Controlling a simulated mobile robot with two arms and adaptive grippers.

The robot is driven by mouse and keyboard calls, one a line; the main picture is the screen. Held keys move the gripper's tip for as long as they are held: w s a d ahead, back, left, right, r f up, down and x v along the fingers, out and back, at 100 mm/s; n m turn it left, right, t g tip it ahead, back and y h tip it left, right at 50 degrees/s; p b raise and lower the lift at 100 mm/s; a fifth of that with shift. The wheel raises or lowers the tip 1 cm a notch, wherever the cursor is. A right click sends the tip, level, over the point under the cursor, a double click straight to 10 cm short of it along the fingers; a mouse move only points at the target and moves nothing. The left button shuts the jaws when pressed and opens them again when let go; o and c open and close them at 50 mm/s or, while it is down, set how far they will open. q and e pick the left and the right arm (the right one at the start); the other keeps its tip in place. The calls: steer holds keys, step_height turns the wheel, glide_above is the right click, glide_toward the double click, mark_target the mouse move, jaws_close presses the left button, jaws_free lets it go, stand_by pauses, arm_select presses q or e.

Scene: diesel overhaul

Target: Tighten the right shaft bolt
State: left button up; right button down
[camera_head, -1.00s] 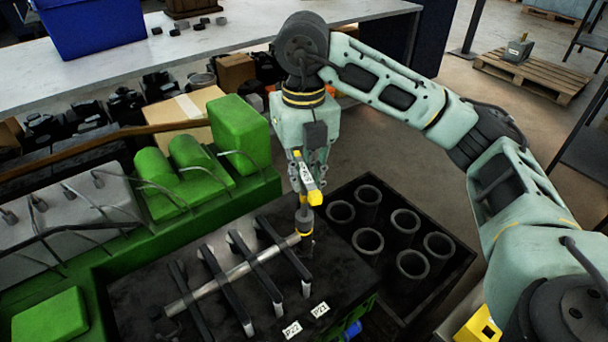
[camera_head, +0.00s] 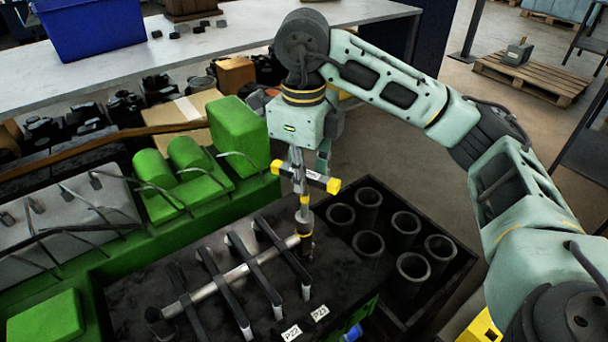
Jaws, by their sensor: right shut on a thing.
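A dark round piece (camera_head: 156,318) sits at the shaft's left end. My left gripper is not in view.
A black crate (camera_head: 452,285) with several dark cylinder sleeves (camera_head: 413,268) stands right of the engine. Green engine covers (camera_head: 238,136) rise at the left. Two white labels (camera_head: 291,333) lie on the front edge. A bench (camera_head: 230,50) with a blue bin (camera_head: 95,25) stands behind.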

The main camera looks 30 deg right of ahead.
steer(key=n, duration=0.7)
steer(key=shift+b, duration=0.35)
steer(key=shift+w, duration=0.1)
steer(key=shift+a+f, duration=0.1)
stand_by(0.3)
